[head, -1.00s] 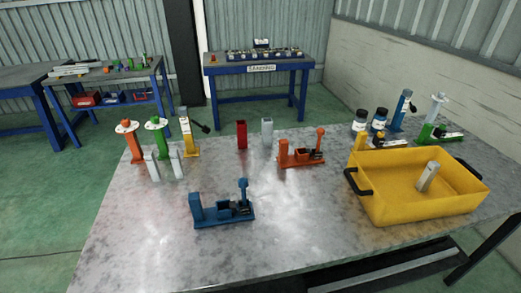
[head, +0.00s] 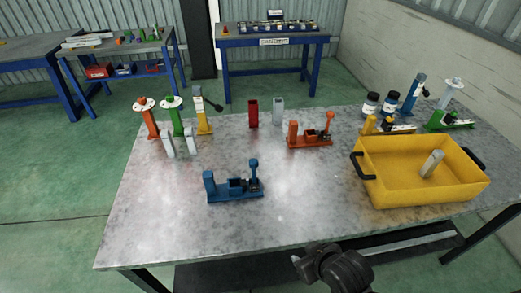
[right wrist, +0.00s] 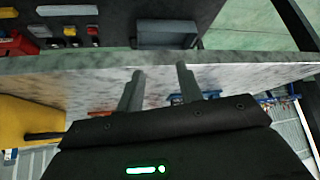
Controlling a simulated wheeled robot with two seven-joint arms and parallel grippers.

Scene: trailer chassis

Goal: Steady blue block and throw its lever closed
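The blue block (head: 230,195) is a low blue base with a post at its left end. Its lever (head: 254,175) stands upright at the right end, with a knob on top. It stands on the grey metal table (head: 300,205), nearer the front edge than the other fixtures. My right gripper (right wrist: 160,72) shows two separate fingers with an empty gap in the right wrist view. In the head view my dark right arm end is low, at the table's front edge, apart from the block. In the right wrist view blue parts (right wrist: 192,98) show behind the fingers. My left gripper is out of view.
An orange lever fixture (head: 310,141) stands behind right. A yellow bin (head: 415,190) with a grey block fills the table's right. Red (head: 253,112) and grey (head: 278,110) uprights stand at the back. The table's front middle is clear.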

